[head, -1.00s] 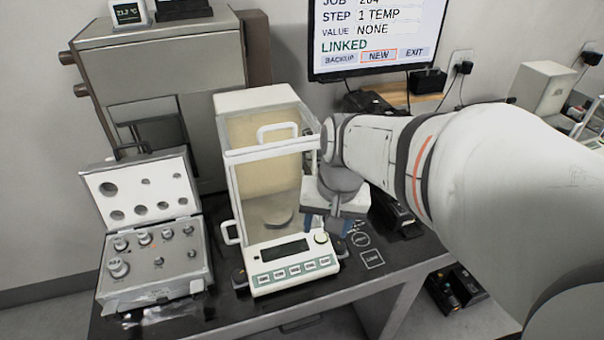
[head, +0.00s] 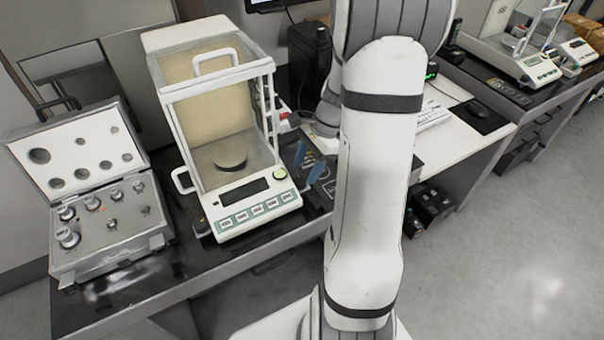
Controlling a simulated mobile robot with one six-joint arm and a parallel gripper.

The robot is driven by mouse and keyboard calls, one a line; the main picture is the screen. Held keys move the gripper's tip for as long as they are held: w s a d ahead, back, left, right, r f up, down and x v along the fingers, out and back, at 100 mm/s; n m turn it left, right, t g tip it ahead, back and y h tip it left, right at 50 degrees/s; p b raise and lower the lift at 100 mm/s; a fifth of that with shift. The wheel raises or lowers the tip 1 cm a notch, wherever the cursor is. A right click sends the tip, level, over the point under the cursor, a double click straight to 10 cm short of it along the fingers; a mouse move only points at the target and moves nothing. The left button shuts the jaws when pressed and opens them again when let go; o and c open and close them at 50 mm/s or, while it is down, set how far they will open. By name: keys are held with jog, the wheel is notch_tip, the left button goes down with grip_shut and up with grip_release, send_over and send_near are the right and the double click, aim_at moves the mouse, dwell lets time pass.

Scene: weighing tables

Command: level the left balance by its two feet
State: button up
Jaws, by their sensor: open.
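The left balance (head: 232,213) stands on the dark table with its glass draft shield shut around a round pan (head: 229,158). Its display (head: 243,192) is dark. A pale green round level (head: 280,173) sits at its front right corner; its bubble is too small to read. A dark foot (head: 200,228) shows at the front left corner. The right foot is not clearly visible. My gripper (head: 308,163), with blue fingertips, is open and empty just right of the balance's front right corner. My arm hides part of the gripper's body.
An open case of weights (head: 108,240) stands left of the balance. A tall dark box (head: 310,62) stands behind my gripper. A white desk (head: 455,150) with a keyboard and mouse lies to the right. Another balance (head: 533,68) stands on the far right table.

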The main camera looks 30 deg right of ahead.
aim_at(301, 179)
jog(key=shift+x, duration=1.7)
jog(key=shift+c, duration=0.2)
jog(key=c, duration=0.9)
jog(key=shift+w+n+g, duration=0.1)
jog(key=shift+n+g, duration=0.2)
jog(key=shift+n, duration=0.5)
jog(key=shift+c, duration=0.2)
jog(key=o, duration=1)
jog(key=shift+v, duration=3.95)
